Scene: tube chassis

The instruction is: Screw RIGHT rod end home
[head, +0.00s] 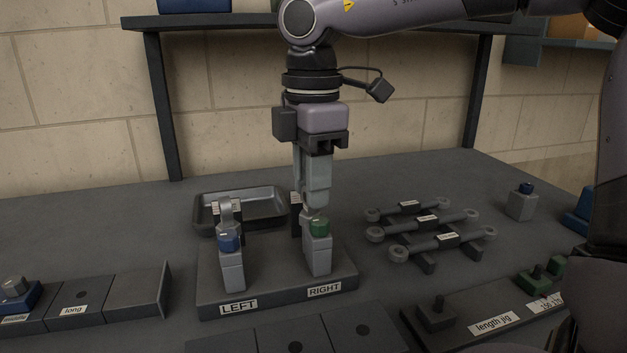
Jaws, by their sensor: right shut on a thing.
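The chassis block (277,287) carries two upright posts with LEFT and RIGHT labels. On the right post (318,256) sits a green collar (319,227). My right gripper (314,203) points straight down over that post, its fingers shut around the rod end just above the green collar. The fingers hide most of this rod end. On the left post (232,270) a grey rod end (226,211) stands upright above a blue collar (228,242). My left gripper is not in view.
A dark metal tray (204,221) lies behind the block. Several grey rods (427,232) lie on a rack to the right. A length jig (493,323) is at front right, and labelled blocks (81,306) stand at front left. A shelf frame (163,100) stands behind.

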